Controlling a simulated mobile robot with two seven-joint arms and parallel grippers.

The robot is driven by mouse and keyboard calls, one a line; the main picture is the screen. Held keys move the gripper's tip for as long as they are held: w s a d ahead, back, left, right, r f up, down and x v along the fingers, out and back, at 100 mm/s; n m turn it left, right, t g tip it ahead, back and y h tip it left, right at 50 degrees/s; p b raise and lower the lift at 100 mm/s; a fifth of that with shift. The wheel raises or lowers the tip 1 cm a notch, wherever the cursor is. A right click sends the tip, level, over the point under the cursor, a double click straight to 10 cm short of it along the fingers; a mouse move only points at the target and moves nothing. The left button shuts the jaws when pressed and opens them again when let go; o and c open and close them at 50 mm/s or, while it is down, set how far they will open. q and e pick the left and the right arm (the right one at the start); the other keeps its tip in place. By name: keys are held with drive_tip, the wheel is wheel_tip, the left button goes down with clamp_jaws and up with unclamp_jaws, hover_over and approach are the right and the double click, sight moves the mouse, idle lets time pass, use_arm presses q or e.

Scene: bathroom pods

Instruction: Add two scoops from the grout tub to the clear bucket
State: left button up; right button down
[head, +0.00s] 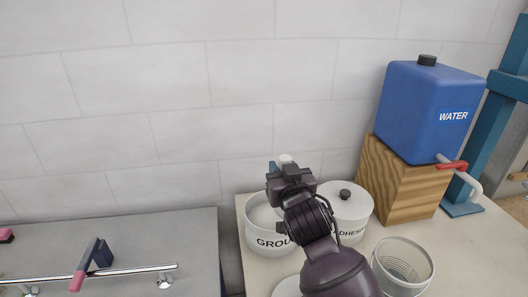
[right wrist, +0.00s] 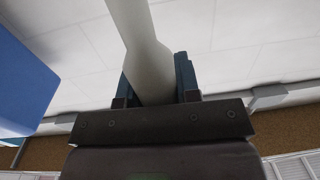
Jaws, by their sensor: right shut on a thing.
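The white grout tub (head: 258,241) stands open on the pale counter, its label partly hidden by my right arm. My right gripper (head: 284,170) is over the back right of this tub's opening. In the right wrist view it is shut on a pale handle (right wrist: 146,55), seemingly the scoop's. A small pale end of it (head: 286,159) shows beyond the gripper; the scoop's bowl is not visible. The clear bucket (head: 403,285) stands at the front right of the counter, and I cannot make out any contents. My left gripper is not in view.
A lidded white adhesive tub (head: 352,212) stands right beside the grout tub. A blue water tank (head: 420,110) with a red-handled tap sits on a wooden block (head: 395,180). A grey surface with a metal rail (head: 130,271) lies left, across a gap.

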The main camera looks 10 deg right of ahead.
drive_tip(key=w+a+r+m+g+h, duration=0.1)
drive_tip(key=w+a+m+h, duration=0.15)
drive_tip(key=w, duration=0.25)
drive_tip(key=w+a+r+m+h, duration=0.1)
drive_tip(key=w+a+h, duration=0.1)
drive_tip(key=w+h, duration=0.15)
use_arm(q)
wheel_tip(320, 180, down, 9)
drive_tip(key=b, duration=0.8)
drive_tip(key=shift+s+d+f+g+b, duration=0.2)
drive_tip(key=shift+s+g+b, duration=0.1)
drive_tip(key=shift+b, duration=0.1)
use_arm(e)
wheel_tip(320, 180, down, 15)
drive_tip(key=d+m+g+h, duration=0.1)
drive_tip(key=d+m+h, duration=0.1)
drive_tip(key=h, duration=0.1)
drive_tip(key=shift+w+r, duration=0.2)
